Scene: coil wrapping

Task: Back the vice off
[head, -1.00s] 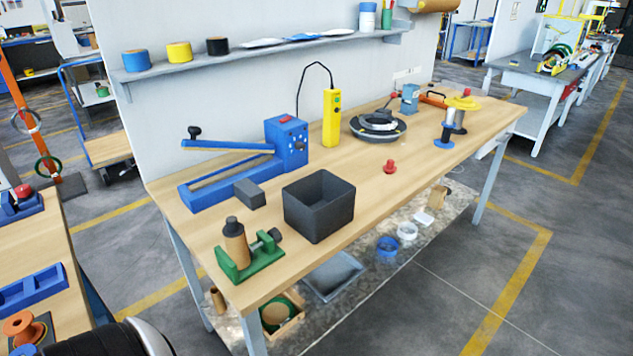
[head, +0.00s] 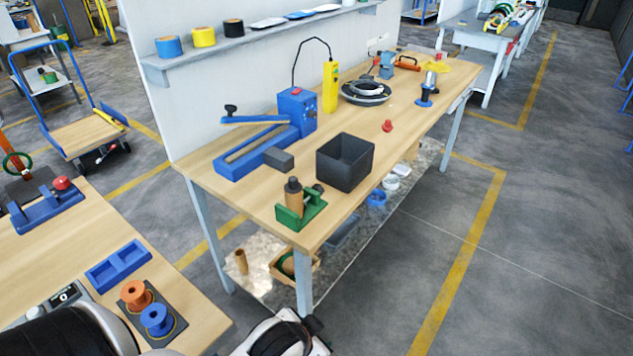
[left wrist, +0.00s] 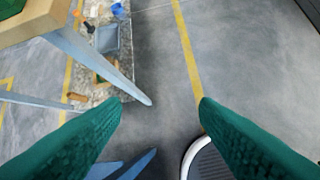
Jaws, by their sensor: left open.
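I cannot tell how tightly the vice holds the cylinder. My left gripper (left wrist: 162,102) shows in the left wrist view as two green fingers spread wide with nothing between them. It is above the floor beside the bench, away from the vice. My right gripper is not identifiable in either view.
A dark open box (head: 345,166) and a grey block (head: 278,159) stand behind the vice on the bench (head: 240,190). A blue lever tool (head: 297,111) is farther back. Another table (head: 60,245) with spools is at left. Floor at right is clear.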

